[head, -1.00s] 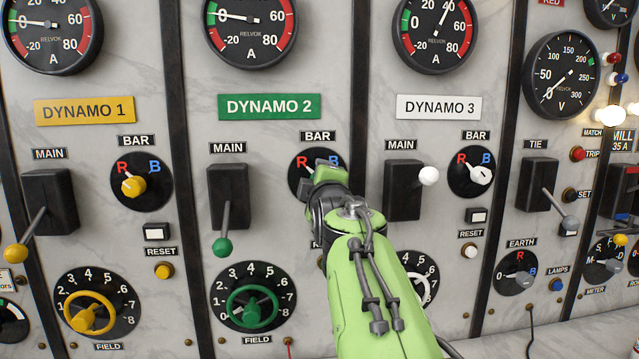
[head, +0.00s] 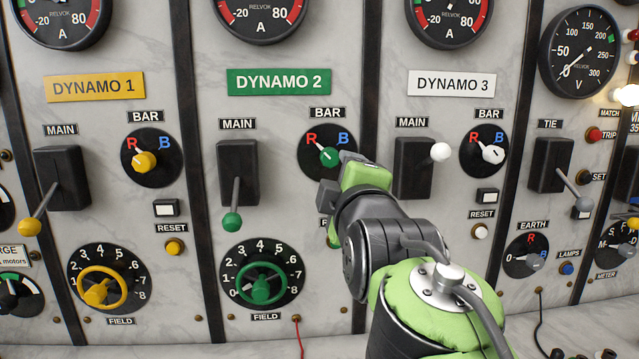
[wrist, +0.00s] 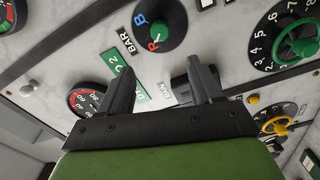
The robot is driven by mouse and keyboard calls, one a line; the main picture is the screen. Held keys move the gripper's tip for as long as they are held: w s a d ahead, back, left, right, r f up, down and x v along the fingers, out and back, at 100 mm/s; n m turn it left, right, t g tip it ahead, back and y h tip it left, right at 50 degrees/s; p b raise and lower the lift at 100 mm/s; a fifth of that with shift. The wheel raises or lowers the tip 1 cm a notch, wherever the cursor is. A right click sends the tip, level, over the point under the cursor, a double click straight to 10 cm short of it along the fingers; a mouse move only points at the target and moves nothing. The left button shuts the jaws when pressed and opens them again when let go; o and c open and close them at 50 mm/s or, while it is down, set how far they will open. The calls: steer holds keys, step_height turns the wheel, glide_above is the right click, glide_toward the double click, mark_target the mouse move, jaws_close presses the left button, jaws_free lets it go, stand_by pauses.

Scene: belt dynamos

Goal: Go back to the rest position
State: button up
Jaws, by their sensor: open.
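My gripper (head: 335,172) is in front of the Dynamo 2 panel, beside the green BAR selector knob (head: 329,156). The knob's pointer is turned toward the red R. In the wrist view, the two dark fingers of my gripper (wrist: 160,88) stand apart with nothing between them. The green BAR knob also shows there (wrist: 157,39), beyond the fingers and apart from them. My green and dark wrist hides the lower right part of the Dynamo 2 panel and the lower Dynamo 3 panel.
The Dynamo 2 main lever (head: 232,221) points down; the Dynamo 3 main lever (head: 440,152) sticks out to the right. The green field wheel (head: 261,285) is below. A red cable (head: 298,335) hangs near the bottom. The space before the Dynamo 1 panel is free.

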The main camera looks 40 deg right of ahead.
stand_by(0.4)
steer(key=s+a+f+m+g+y+p, duration=0.3)
steer(key=a+f+m+g+y+p, duration=0.35)
steer(key=a+f, duration=0.8)
steer(key=s+a+f+m+g+y, duration=0.2)
steer(key=s+a+f, duration=0.4)
steer(key=s+f, duration=0.3)
steer(key=shift+g+y, duration=0.45)
steer(key=shift+y, duration=0.3)
steer(key=shift+d, duration=0.1)
